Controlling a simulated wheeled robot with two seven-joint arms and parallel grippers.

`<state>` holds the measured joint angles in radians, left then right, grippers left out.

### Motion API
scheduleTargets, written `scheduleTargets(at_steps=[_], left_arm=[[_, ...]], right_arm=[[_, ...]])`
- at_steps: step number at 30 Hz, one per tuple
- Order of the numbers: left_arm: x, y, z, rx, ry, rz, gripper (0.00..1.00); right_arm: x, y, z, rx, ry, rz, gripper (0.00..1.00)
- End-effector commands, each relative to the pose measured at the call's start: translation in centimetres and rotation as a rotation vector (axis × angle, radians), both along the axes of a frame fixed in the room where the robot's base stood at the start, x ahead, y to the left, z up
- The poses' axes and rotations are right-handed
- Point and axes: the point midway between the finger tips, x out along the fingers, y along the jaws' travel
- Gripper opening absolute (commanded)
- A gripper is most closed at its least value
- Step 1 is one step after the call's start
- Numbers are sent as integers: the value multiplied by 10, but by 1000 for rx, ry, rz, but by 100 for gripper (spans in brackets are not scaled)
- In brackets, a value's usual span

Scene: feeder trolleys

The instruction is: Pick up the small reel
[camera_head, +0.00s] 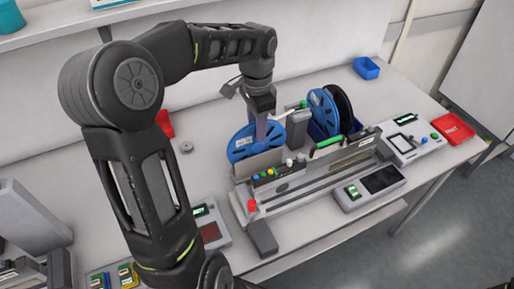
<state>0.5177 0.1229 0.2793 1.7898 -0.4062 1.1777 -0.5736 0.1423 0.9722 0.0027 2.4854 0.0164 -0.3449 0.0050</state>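A blue reel (243,147) stands upright at the left end of the feeder trolley (310,185). Another blue reel (321,104) and a black reel (343,108) stand side by side farther right in a dark blue holder. I cannot tell by size which one is the small reel. My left gripper (262,130) points down at the left blue reel, overlapping its upper right part. Its fingertips are too small and partly hidden to show whether they are apart or gripping the reel. My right gripper is not in view.
A control box (410,142) and a red tray (453,128) are at the right, and a blue bin (366,68) is at the back. A flat device with a screen (380,179) lies in front of the trolley. The table between the bin and reels is clear.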

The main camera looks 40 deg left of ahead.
Motion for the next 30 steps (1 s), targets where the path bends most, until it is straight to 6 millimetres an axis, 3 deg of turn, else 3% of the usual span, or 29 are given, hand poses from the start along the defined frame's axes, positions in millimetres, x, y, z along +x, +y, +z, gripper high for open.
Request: scheduleTargets(at_steps=[1, 4, 23, 30], left_arm=[[0, 0, -14, -1, 0, 0, 37], [0, 0, -20, 0, -1, 0, 37], [0, 0, -18, 0, -1, 1, 37], [0, 0, -18, 0, -1, 1, 18]], right_arm=[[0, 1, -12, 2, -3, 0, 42], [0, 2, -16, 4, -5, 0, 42], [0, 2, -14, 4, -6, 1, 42], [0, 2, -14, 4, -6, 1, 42]])
